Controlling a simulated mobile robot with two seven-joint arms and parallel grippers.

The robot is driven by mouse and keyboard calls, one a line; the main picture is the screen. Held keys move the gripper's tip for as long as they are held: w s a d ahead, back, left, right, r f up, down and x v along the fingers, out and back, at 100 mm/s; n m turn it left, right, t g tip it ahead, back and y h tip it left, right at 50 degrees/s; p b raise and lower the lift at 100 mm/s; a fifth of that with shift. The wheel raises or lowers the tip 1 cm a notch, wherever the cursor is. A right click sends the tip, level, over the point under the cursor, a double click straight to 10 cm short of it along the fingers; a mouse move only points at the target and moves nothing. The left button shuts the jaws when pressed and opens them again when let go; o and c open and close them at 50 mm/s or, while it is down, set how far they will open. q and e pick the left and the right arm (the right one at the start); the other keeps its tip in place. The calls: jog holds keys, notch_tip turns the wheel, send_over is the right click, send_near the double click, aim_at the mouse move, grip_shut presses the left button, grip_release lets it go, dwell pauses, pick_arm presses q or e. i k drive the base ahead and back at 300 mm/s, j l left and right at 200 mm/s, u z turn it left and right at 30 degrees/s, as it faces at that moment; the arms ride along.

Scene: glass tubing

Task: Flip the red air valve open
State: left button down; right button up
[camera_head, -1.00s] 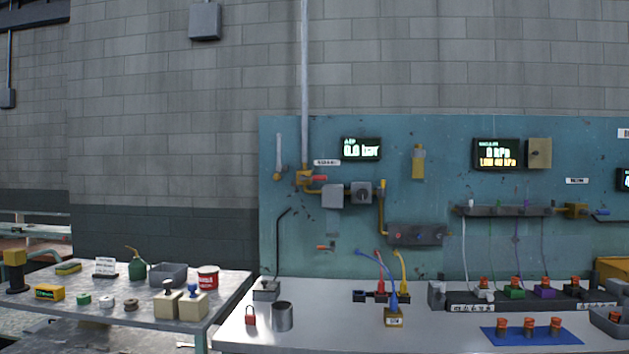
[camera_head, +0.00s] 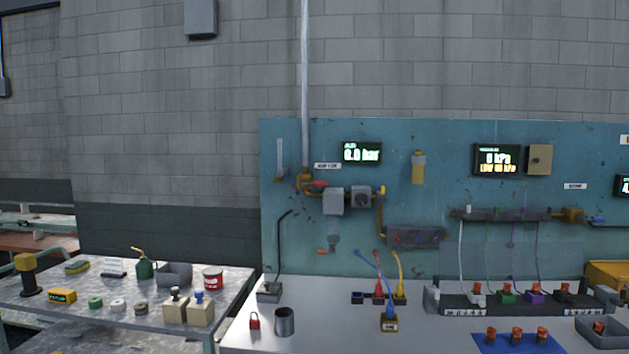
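The red air valve handle (camera_head: 319,184) is a small red lever on the yellow pipework (camera_head: 304,181) at the left of the teal panel. The lever lies about level, pointing right, across the foot of the vertical grey pipe. A small white label sits just above it. The air display (camera_head: 361,153) to its upper right reads 0.0 bar. Neither of my grippers is in view.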

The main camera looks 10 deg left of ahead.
aim_at(304, 182)
jog(key=z, duration=0.3)
jog(key=i+j+z, duration=1.05)
jog(key=i+j, duration=0.1)
jog(key=j, duration=0.2)
jog(key=i+j, duration=0.15)
jog(key=j, duration=0.2)
